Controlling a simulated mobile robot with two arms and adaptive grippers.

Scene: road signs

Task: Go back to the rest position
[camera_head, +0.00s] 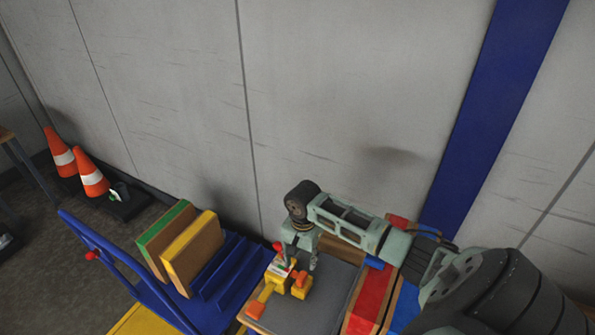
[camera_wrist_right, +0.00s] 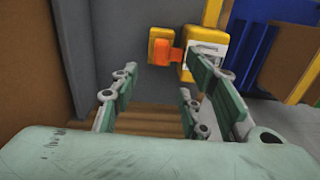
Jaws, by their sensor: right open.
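My right arm reaches in from the lower right of the head view. Its gripper (camera_head: 301,262) points down over a dark grey surface (camera_head: 328,300), close to a yellow and orange tool-like object (camera_head: 272,290). In the right wrist view the gripper (camera_wrist_right: 162,72) is open, with nothing held between its fingers. The yellow object (camera_wrist_right: 160,50) with its orange part lies just beyond the fingertips and is partly hidden by the right-hand finger. I cannot tell whether they touch. My left gripper is not in view.
A blue rack (camera_head: 228,268) with a yellow-edged board (camera_head: 195,248) and a green-edged board (camera_head: 163,232) stands left of the gripper. A red panel (camera_head: 368,297) lies to its right. A grey wall (camera_head: 340,90) rises behind. Traffic cones (camera_head: 90,175) stand far left.

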